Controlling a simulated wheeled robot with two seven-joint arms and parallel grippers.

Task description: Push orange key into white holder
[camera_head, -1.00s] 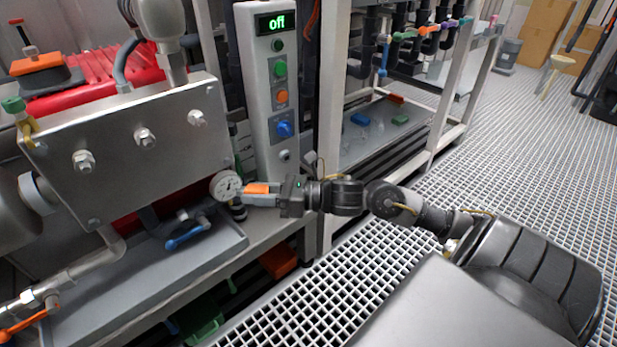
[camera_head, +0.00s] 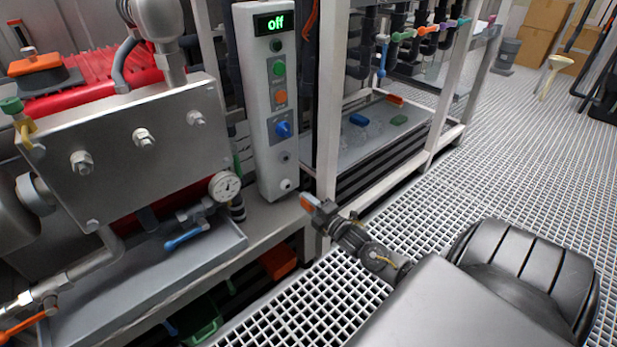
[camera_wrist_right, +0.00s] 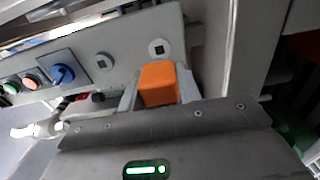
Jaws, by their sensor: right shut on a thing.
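My right gripper (camera_head: 313,203) is shut on the orange key (camera_wrist_right: 158,83), which sits between its fingers in the right wrist view. In the head view, the gripper and key are at the lower right of the tall white control panel, apart from it. The white holder (camera_head: 263,100) appears to be this upright panel; it also shows in the right wrist view (camera_wrist_right: 130,30). Its lower face has two small sockets: a lower one (camera_head: 286,184) and one above it (camera_head: 284,157). In the wrist view, the near socket (camera_wrist_right: 159,48) is just beyond the key. My left gripper is not in view.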

